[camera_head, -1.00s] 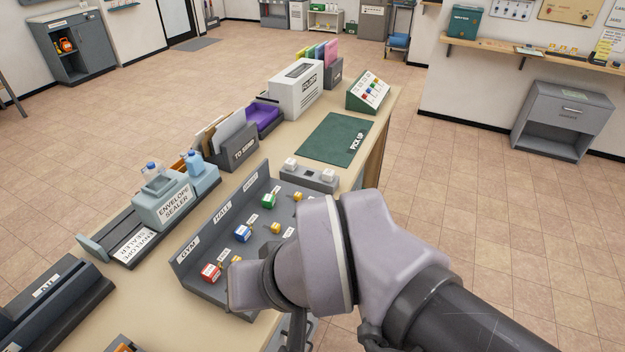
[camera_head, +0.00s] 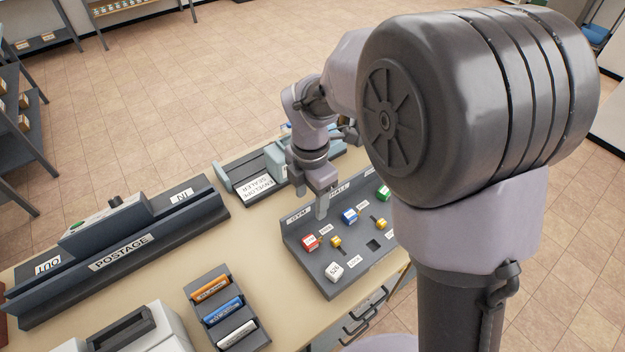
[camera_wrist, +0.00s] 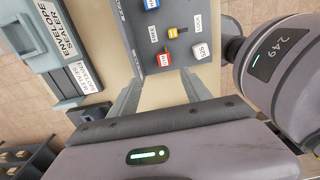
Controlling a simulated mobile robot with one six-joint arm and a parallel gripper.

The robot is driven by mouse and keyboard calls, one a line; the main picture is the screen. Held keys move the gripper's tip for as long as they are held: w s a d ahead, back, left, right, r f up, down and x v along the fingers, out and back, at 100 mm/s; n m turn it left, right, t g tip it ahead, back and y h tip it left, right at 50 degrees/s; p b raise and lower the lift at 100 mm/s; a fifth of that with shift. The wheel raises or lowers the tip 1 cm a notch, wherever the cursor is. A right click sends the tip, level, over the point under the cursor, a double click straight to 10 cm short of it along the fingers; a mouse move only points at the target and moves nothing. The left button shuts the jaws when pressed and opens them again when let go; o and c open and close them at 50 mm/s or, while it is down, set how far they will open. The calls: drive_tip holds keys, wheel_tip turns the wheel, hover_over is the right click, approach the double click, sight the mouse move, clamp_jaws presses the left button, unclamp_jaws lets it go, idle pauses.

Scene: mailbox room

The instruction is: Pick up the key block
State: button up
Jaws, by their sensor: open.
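A grey sloped board (camera_head: 330,283) marked GYM and HALL stands on the counter. It carries a red block (camera_head: 310,242), a blue block (camera_head: 350,216), a green block (camera_head: 383,193) and small yellow blocks (camera_head: 336,242). A white block (camera_head: 333,271) with dark lettering sits near its front left corner; it also shows in the wrist view (camera_wrist: 200,51). I cannot tell which piece is the key block; the small lettering is unclear. My gripper (camera_head: 322,208) hangs over the board's back left edge. In the wrist view its two fingers (camera_wrist: 158,88) are apart with nothing between them.
An envelope sealer (camera_head: 268,172) stands behind the board. A dark postage unit (camera_head: 125,250) is at the left. A grey holder (camera_head: 222,310) with coloured items stands at the front. Bare counter (camera_head: 275,275) lies between holder and board. My arm hides the counter's right part.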

drive_tip(key=b, duration=0.4)
hover_over(311, 239)
drive_tip(key=f, duration=1.1)
drive_tip(key=shift+w+f, duration=0.1)
drive_tip(key=shift+w, duration=0.15)
drive_tip(key=f+b, duration=0.1)
drive_tip(key=f, duration=0.1)
drive_tip(key=f+b, duration=0.1)
drive_tip(key=f, duration=0.2)
drive_tip(key=shift+s+f+b, duration=0.25)
drive_tip(key=shift+f+b, duration=0.1)
drive_tip(key=shift+b, duration=0.05)
drive_tip(key=shift+r, duration=0.2)
drive_tip(key=shift+c, duration=0.3)
clamp_jaws()
